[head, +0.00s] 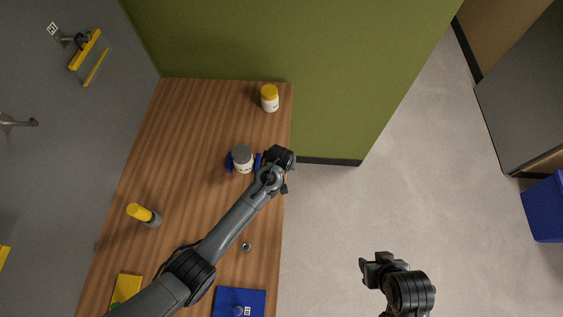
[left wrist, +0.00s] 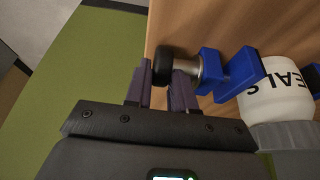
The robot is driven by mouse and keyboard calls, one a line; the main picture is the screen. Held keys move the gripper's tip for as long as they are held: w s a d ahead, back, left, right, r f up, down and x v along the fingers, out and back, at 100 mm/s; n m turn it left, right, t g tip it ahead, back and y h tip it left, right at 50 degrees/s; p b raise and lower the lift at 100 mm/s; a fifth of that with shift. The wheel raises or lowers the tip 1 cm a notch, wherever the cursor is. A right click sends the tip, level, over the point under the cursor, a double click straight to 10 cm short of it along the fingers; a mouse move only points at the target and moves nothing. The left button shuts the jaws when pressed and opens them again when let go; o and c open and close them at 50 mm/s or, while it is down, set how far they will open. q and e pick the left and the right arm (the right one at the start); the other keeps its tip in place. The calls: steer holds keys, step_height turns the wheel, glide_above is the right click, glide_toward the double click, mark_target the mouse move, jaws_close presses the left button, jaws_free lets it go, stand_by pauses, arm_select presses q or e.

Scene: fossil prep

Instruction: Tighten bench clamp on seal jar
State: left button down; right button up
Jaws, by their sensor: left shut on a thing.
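The seal jar (head: 243,166) is white with a grey lid and stands upright on the wooden bench (head: 195,130). The blue bench clamp (head: 229,163) has a jaw on either side of it. In the left wrist view, the white jar (left wrist: 280,100) shows part of its lettering, beside the blue clamp (left wrist: 232,77). The clamp's metal screw ends in a black knob (left wrist: 176,65). My left gripper (left wrist: 162,84) is shut on this knob, its fingers on either side; the fingers partly hide it. My right gripper (head: 366,273) hangs over the floor, away from the bench; its finger gap is unclear.
A white jar with a yellow lid (head: 270,100) stands near the bench's far right corner. A yellow-handled tool (head: 139,212) stands at the left. A blue tray (head: 222,302) and a yellow item (head: 126,287) lie at the near end. A green wall (head: 280,40) borders the far end.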

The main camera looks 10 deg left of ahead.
arm_select(q)
steer(key=shift+w+g, duration=0.25)
steer(key=shift+g, duration=0.55)
steer(key=shift+w+f+g+b, duration=0.15)
steer(key=shift+g+b, duration=0.3)
steer(key=shift+g, duration=0.35)
steer(key=g+b, duration=0.1)
steer(key=b, duration=0.1)
steer(key=g+b, duration=0.2)
steer(key=b, duration=0.1)
steer(key=shift+w+f, duration=0.2)
steer(key=shift+f, duration=0.05)
steer(key=shift+r+g+b, duration=0.15)
steer(key=shift+g+b, duration=0.25)
steer(key=shift+b, duration=0.35)
steer(key=c, duration=1)
jaws_free()
steer(key=shift+c, duration=0.2)
